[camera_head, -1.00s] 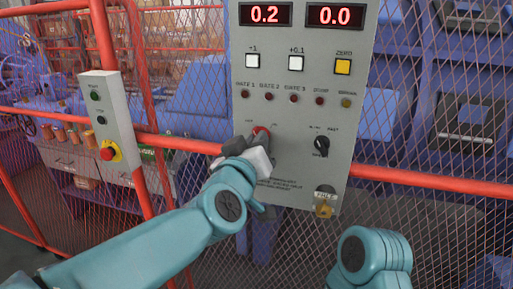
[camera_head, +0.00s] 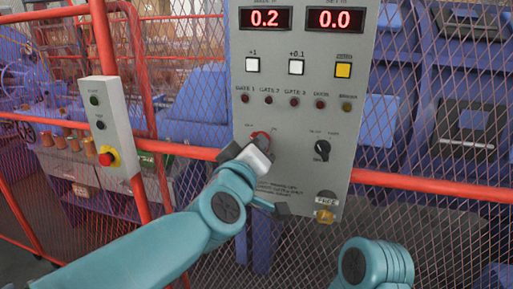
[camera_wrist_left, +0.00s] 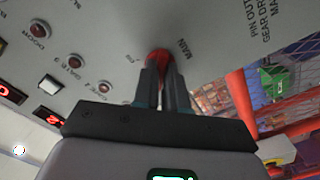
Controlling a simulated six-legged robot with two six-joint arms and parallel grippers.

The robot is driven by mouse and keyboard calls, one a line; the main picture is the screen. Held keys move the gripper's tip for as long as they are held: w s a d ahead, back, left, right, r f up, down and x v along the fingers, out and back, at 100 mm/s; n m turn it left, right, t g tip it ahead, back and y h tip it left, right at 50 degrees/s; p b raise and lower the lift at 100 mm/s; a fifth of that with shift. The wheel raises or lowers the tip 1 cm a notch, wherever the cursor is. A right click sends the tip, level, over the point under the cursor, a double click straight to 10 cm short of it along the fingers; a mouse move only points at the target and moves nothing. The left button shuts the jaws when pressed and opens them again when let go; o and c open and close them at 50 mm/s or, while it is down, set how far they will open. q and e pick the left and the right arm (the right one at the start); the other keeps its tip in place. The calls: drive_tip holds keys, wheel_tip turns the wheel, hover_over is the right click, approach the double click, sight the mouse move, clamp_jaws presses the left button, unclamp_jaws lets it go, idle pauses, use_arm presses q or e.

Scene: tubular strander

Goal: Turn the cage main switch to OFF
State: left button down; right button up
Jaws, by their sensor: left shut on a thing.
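The cage main switch (camera_head: 262,136) is a red rotary knob on the grey control panel (camera_head: 300,120), low on its left side. My left gripper (camera_head: 252,146) is at the knob and partly covers it. In the left wrist view the red knob (camera_wrist_left: 157,57) sits between the fingertips of my left gripper (camera_wrist_left: 163,78), which is shut on it. The word MAIN is printed beside it. The knob's exact pointing direction is hidden by the fingers. My right gripper is out of view; only part of my right arm shows at the bottom.
A black selector knob (camera_head: 321,150) and a yellow-brown fitting (camera_head: 325,216) are to the right on the panel. Two red displays and several buttons and lamps are above. A smaller box with a red emergency button (camera_head: 106,159) hangs left. Red rails and mesh stand behind.

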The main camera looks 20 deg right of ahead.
use_arm(q)
drive_tip(key=c, duration=1.2)
unclamp_jaws()
drive_tip(key=v, duration=1.6)
drive_tip(key=shift+s+a+b, duration=0.15)
drive_tip(key=shift+b, duration=0.2)
